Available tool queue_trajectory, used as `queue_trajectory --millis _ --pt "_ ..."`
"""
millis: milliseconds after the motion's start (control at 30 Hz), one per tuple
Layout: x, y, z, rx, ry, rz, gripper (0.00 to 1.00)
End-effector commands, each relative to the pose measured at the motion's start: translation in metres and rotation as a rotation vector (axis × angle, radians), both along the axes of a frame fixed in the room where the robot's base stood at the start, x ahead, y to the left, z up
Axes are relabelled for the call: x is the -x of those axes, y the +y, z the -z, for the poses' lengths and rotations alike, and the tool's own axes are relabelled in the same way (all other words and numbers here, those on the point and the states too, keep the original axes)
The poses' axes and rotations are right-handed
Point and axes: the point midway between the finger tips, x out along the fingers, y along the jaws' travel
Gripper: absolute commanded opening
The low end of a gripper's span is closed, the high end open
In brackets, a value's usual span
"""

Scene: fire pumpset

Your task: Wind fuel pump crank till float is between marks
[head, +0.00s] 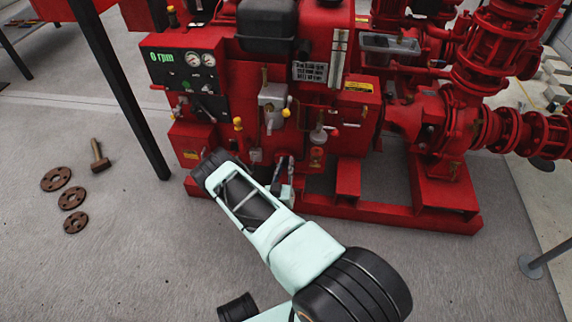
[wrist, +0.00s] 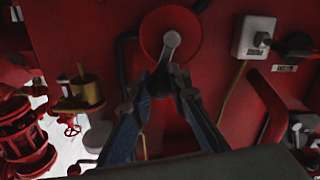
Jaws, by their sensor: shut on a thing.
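In the wrist view a grey crank arm (wrist: 172,42) sits on a round red disc (wrist: 158,22) on a red panel. My gripper (wrist: 172,88) is shut on the lower end of this crank, with one finger on each side; the held handle is mostly hidden between the fingertips. In the head view my gripper (head: 283,168) is low at the front of the red pumpset, and the crank cannot be made out there. A pale upright strip gauge (head: 338,57) stands higher on the machine; I cannot make out a float or marks on it.
A panel (head: 182,72) reading 0 rpm is at upper left. A dark post (head: 122,95) stands left of my arm. Red pipework (head: 440,140) fills the right; the left floor is mostly clear.

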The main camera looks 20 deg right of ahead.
Motion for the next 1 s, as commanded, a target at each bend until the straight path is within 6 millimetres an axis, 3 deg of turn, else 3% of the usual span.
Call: queue_trajectory --millis 467,1000 --pt "0.003 -0.006 0.003 -0.115 -0.077 0.002 0.00" --pt "0.012 -0.021 0.017 -0.524 -0.356 0.003 0.00"
